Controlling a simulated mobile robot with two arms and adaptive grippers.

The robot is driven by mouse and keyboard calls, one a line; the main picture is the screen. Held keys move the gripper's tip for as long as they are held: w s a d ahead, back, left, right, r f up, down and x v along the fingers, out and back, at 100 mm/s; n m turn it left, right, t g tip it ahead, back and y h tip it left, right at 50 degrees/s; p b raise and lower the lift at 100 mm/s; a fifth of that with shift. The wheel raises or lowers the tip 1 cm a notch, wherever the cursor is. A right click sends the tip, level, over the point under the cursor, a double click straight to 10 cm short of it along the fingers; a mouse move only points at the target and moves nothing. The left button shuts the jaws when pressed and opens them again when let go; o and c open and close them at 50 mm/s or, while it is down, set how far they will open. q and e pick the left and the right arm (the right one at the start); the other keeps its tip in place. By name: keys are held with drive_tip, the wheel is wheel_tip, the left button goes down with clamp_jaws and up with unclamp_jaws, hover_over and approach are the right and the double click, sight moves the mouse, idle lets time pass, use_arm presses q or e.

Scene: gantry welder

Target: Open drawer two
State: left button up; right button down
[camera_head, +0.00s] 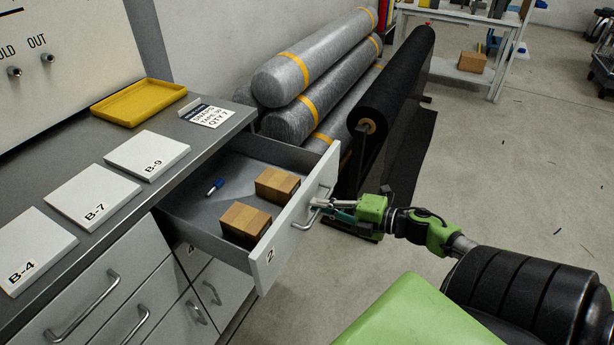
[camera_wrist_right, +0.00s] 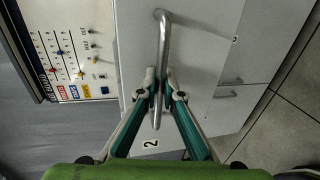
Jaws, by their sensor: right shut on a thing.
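Drawer two (camera_head: 262,262), with a light front marked "2", stands pulled well out of the cabinet. Two cardboard boxes (camera_head: 277,184) and a blue marker (camera_head: 215,187) lie inside it. My right gripper (camera_head: 318,203) is at the drawer's front, shut on its metal handle (camera_head: 309,213). In the right wrist view, the two fingers (camera_wrist_right: 160,78) close around the handle bar (camera_wrist_right: 162,40), with the "2" label beside them. My left gripper does not show.
The grey counter (camera_head: 100,150) holds white plates marked B-4, B-7 and B-9 and a yellow tray (camera_head: 138,101). Wrapped rolls (camera_head: 317,65) and a black roll (camera_head: 397,85) stand behind the drawer. The floor (camera_head: 520,170) at right is mostly clear.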

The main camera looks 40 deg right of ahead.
drive_tip(key=shift+f+p+v, duration=0.2)
drive_tip(key=shift+p+v, duration=0.05)
drive_tip(key=shift+v, duration=0.75)
drive_tip(key=shift+f+p+v, duration=0.2)
drive_tip(key=shift+p+v, duration=0.05)
drive_tip(key=shift+v, duration=0.75)
drive_tip(key=shift+s+f, duration=0.1)
drive_tip(key=c, duration=2.2)
unclamp_jaws()
drive_tip(key=v, duration=1.2)
drive_tip(key=shift+d, duration=0.1)
